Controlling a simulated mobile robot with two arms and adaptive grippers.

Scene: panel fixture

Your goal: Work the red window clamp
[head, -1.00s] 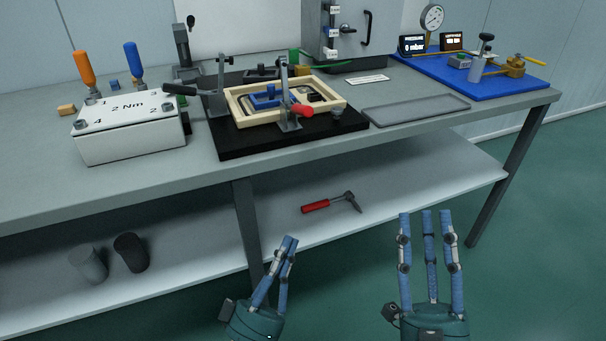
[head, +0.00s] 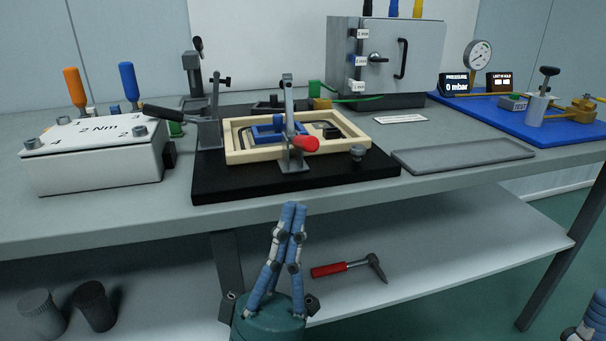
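The red window clamp (head: 305,144) stands at the front of the pale window frame (head: 240,155) on a black base plate (head: 225,188). Its red grip points toward me, and its grey metal arm stands upright behind the grip. My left gripper (head: 292,207) is in front of the bench edge, below and apart from the clamp. Its fingers overlap in this view, so I cannot tell whether it is open. My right gripper (head: 594,315) is cut off at the lower right corner, far from the clamp, with only part of its fingers showing.
A second clamp with a black handle (head: 165,112) stands left of the frame. A white box (head: 95,165) is at the left, and a grey tray (head: 465,156) at the right.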

